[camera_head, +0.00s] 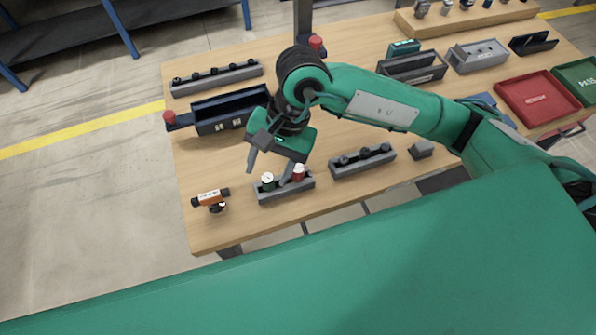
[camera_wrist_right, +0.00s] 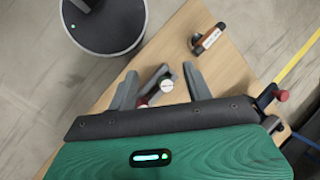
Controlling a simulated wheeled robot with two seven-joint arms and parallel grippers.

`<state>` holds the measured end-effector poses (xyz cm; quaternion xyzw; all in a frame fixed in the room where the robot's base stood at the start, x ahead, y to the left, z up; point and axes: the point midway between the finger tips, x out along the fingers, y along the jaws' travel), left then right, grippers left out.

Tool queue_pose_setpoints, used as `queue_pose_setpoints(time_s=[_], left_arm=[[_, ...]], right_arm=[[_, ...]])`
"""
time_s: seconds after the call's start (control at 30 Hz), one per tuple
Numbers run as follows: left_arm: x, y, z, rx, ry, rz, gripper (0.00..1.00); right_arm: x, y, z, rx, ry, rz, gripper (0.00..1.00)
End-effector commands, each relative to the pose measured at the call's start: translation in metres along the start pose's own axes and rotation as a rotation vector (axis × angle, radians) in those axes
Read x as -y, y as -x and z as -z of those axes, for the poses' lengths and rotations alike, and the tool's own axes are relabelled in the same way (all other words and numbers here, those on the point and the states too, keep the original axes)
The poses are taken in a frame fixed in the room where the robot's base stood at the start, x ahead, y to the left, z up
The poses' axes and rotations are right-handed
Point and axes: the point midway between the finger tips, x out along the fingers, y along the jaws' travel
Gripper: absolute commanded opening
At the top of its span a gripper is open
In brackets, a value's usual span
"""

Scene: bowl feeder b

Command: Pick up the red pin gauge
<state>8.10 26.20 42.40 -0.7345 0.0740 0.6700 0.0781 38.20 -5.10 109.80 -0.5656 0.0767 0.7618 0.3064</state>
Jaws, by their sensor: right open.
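The red pin gauge (camera_head: 299,172) stands upright at the right end of a small grey holder (camera_head: 286,193) near the table's front edge. A green pin gauge (camera_head: 267,181) with a white top stands at the holder's left end. My right gripper (camera_head: 267,176) is open above the holder, pointing down, with one finger close beside the red gauge; contact cannot be told. In the right wrist view, my gripper (camera_wrist_right: 160,70) spans the holder. A white-topped gauge (camera_wrist_right: 166,86) and a red part (camera_wrist_right: 143,103) show between the fingers. My left gripper is not in view.
An orange and black tool (camera_head: 210,198) lies left of the holder. Another grey holder (camera_head: 362,160) with black parts stands to the right. A dark blue bin (camera_head: 230,111) and a long grey rack (camera_head: 215,77) stand behind. Red (camera_head: 537,98) and green trays lie far right.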

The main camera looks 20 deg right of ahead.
Motion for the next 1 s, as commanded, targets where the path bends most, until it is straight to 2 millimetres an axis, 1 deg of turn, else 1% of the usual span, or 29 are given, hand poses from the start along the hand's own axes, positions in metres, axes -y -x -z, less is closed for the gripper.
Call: queue_pose_setpoints(time_s=[0.03,0.1,0.13,0.23,0.3,0.37,0.47,0.7,0.8,0.9,1.0], left_arm=[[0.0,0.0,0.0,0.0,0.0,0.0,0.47],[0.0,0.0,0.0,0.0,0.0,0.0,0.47],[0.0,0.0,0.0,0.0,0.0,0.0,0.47],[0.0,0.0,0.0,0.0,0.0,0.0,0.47],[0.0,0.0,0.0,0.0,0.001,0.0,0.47],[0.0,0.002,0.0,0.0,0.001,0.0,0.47],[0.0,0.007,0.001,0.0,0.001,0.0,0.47],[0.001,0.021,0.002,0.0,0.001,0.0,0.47],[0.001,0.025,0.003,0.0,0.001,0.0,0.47],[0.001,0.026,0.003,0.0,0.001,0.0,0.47],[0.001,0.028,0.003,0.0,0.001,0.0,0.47]], right_arm=[[-0.008,0.006,0.018,-0.089,0.023,-0.054,0.51],[-0.018,0.015,0.039,-0.192,0.047,-0.126,0.51],[-0.022,0.019,0.046,-0.228,0.053,-0.153,0.51],[-0.031,0.029,0.063,-0.313,0.066,-0.217,0.51],[-0.035,0.032,0.069,-0.341,0.07,-0.243,0.51],[-0.037,0.031,0.072,-0.351,0.071,-0.252,0.51],[-0.04,0.021,0.076,-0.352,0.069,-0.256,0.51],[-0.05,-0.019,0.09,-0.349,0.069,-0.255,0.51],[-0.053,-0.032,0.095,-0.348,0.068,-0.253,0.51],[-0.054,-0.04,0.099,-0.35,0.07,-0.252,0.51],[-0.055,-0.044,0.1,-0.35,0.071,-0.251,0.51]])
